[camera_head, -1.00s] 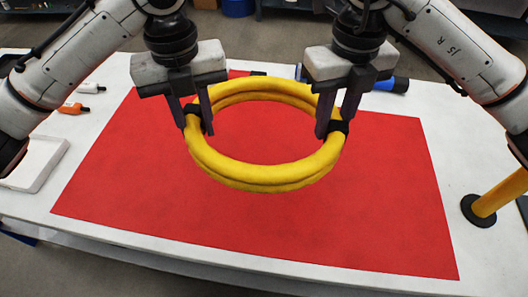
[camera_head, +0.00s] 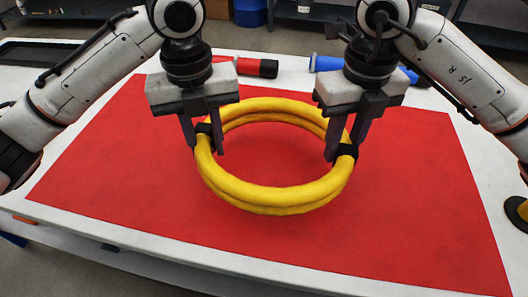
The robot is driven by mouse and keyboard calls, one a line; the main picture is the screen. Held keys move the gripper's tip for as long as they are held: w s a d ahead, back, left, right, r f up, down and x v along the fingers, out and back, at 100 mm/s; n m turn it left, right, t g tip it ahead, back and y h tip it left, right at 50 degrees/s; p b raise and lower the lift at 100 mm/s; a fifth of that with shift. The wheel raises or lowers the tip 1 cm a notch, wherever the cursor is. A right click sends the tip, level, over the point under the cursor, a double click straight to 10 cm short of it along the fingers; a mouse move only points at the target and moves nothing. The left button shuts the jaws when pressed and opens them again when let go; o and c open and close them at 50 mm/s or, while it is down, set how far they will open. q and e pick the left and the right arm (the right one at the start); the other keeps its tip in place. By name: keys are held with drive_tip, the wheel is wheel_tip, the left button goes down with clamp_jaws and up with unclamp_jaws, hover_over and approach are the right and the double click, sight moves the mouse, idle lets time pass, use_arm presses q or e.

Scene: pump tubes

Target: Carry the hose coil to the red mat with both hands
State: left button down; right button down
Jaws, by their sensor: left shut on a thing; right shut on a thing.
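The yellow hose coil (camera_head: 273,198) is a ring of stacked loops with a black band on its left and right sides. It is over the middle of the red mat (camera_head: 160,226); I cannot tell whether it touches the mat. My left gripper (camera_head: 205,146) is shut on the coil at the left black band. My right gripper (camera_head: 345,154) is shut on the coil at the right black band. Both grippers point down, and the coil looks about level. The fingers hide parts of the bands.
The mat lies on a white table (camera_head: 105,80). Behind the coil lie a red and black cylinder (camera_head: 255,67) and a blue one (camera_head: 328,63), partly hidden by my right arm. A black tray (camera_head: 38,52) is at the back left. Bare mat surrounds the coil.

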use_arm(q)
drive_tip(key=shift+w+a+f, duration=0.15)
drive_tip(key=shift+a, duration=0.05)
use_arm(e)
drive_tip(key=shift+s+d+f, duration=0.1)
drive_tip(key=shift+d+f, duration=0.05)
